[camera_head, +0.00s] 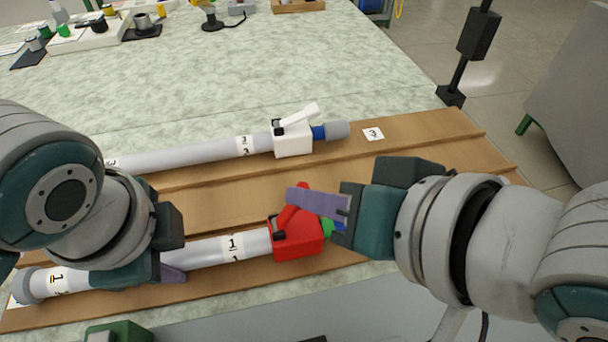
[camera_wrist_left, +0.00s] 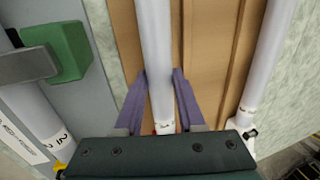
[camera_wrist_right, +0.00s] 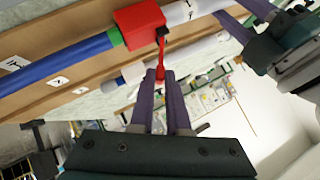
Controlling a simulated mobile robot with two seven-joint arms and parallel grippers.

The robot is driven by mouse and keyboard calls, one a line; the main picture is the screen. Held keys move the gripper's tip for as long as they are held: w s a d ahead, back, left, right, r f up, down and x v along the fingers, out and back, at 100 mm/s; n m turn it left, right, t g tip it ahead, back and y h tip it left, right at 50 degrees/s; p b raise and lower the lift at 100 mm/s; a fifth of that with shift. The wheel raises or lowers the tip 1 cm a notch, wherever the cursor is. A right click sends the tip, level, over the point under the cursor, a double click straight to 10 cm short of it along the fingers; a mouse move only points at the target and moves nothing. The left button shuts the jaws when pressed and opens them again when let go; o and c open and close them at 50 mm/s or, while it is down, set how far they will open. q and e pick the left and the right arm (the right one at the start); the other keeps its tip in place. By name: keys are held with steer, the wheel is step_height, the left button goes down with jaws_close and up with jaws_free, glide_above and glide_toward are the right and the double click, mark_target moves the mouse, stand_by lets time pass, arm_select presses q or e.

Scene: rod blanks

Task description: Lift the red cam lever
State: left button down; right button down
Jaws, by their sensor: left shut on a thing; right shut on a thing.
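The red cam lever (camera_head: 285,218) sticks up at a slant from a red clamp block (camera_head: 297,241) on the near rod; it also shows in the right wrist view (camera_wrist_right: 162,52). My right gripper (camera_head: 300,197) is shut on the lever's end, its purple fingers either side of it. The near rod (camera_head: 205,250) is pale grey with "1" labels and lies along the wooden board. My left gripper (camera_head: 172,273) is shut on this rod, left of the block; its fingers straddle the rod in the left wrist view (camera_wrist_left: 161,80). My right gripper hides part of the rod's right end.
A second grey rod (camera_head: 195,153) with a white clamp (camera_head: 293,141) and raised white lever lies behind, parallel. Both lie on a ridged wooden board (camera_head: 420,135). A green block (camera_head: 120,331) stands at the front edge. The pale table (camera_head: 290,70) behind is largely clear.

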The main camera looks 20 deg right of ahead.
arm_select(q)
steer(key=shift+d, duration=0.15)
arm_select(e)
steer(key=a+h, duration=0.1)
steer(key=a+n+h, duration=0.1)
steer(key=shift+a+r+h, duration=0.15)
steer(key=shift+r+h, duration=0.15)
steer(key=shift+r, duration=0.1)
steer(key=shift+a+n+g+h, duration=0.3)
steer(key=shift+a+n+h, duration=0.5)
steer(key=shift+h, duration=0.4)
steer(key=c, duration=0.9)
jaws_free()
steer(key=shift+r, duration=0.15)
